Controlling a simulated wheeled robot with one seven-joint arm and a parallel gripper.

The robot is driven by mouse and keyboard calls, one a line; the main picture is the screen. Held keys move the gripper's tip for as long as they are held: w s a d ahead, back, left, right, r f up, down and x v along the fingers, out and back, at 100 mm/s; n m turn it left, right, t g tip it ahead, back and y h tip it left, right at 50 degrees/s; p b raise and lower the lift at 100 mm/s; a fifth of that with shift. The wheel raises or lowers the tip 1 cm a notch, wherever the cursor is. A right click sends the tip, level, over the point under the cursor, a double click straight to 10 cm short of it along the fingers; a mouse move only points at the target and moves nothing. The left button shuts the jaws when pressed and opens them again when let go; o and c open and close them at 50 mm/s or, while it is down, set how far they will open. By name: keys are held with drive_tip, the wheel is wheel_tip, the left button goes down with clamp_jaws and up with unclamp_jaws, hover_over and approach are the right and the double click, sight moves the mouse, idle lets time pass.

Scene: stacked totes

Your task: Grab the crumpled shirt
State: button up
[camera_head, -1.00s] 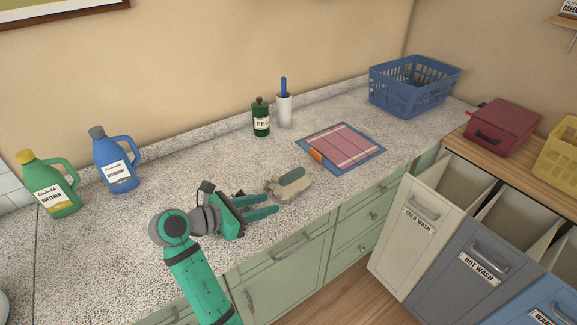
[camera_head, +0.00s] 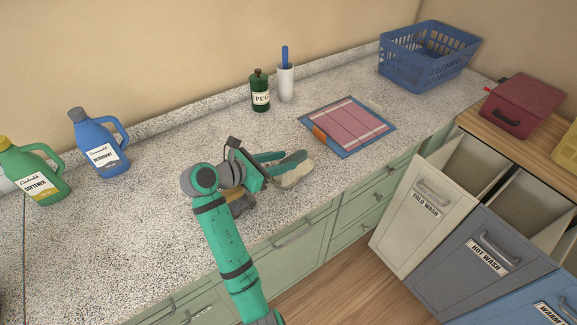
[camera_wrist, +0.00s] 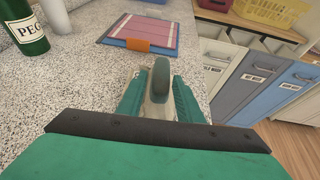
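I make out no clearly crumpled shirt. A flat pink striped cloth (camera_head: 345,127) lies on a blue mat with an orange tab, apart from my gripper. My gripper (camera_head: 277,166) is low over the counter at a beige item with a grey-green top (camera_head: 294,170), perhaps a brush or bundled cloth. In the wrist view, this item (camera_wrist: 160,85) stands between my two green fingers, which look open on either side of it; contact is unclear. A tan and grey thing (camera_head: 241,204) shows beneath my gripper, mostly hidden by my arm.
A green PEG bottle (camera_head: 260,92) and a white cup (camera_head: 285,84) stand behind. A blue basket (camera_head: 428,62) is at the back right. Softener (camera_head: 33,172) and detergent (camera_head: 98,145) jugs stand left. Open wash bins (camera_head: 420,210) are beyond the counter's front edge.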

sight(291, 159)
drive_tip(key=x, duration=0.4)
drive_tip(key=shift+d+f, duration=0.15)
drive_tip(key=shift+d, duration=0.15)
clamp_jaws()
